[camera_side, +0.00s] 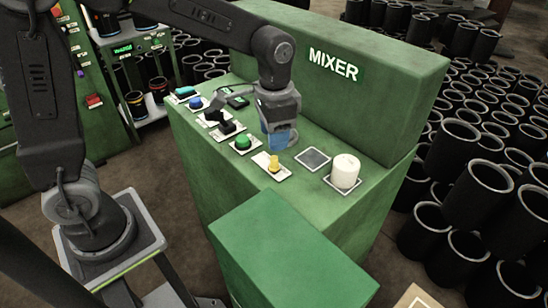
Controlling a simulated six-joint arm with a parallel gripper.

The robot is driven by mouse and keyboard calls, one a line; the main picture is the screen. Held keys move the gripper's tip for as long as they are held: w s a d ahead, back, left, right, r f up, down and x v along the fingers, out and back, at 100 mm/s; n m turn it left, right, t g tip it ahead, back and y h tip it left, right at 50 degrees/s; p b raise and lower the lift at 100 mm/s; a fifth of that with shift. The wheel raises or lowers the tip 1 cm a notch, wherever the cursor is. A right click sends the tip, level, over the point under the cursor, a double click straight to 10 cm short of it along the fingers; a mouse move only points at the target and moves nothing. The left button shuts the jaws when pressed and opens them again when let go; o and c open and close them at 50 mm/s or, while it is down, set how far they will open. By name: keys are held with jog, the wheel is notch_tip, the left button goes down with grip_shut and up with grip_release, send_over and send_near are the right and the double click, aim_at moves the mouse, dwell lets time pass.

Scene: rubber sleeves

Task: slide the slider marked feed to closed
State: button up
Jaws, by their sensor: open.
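The green machine marked MIXER (334,64) has a row of controls on its sloping top. No label reading feed is legible at this size, so I cannot tell which control is the feed slider or where it is set. A yellow knob (274,164) stands on a white plate, with a green button (243,143) to its left. Farther left are a black control (228,127), a blue button (196,103) and a teal control (187,91). My gripper (281,143) points down over the panel, blue at its tip, behind the yellow knob. It appears empty; its finger gap is hard to see.
A white cylinder (345,171) stands on the panel's right, beside a dark square (312,158). A lower green box (290,250) stands in front. Many black rubber sleeves (472,187) are stacked on the right. A shelf with sleeves (137,100) stands at the back left.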

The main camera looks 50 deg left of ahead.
aim_at(274, 157)
notch_tip(274, 157, down, 7)
jog(key=shift+f, duration=0.15)
jog(key=shift+c, duration=0.3)
grip_shut()
dwell(0.4)
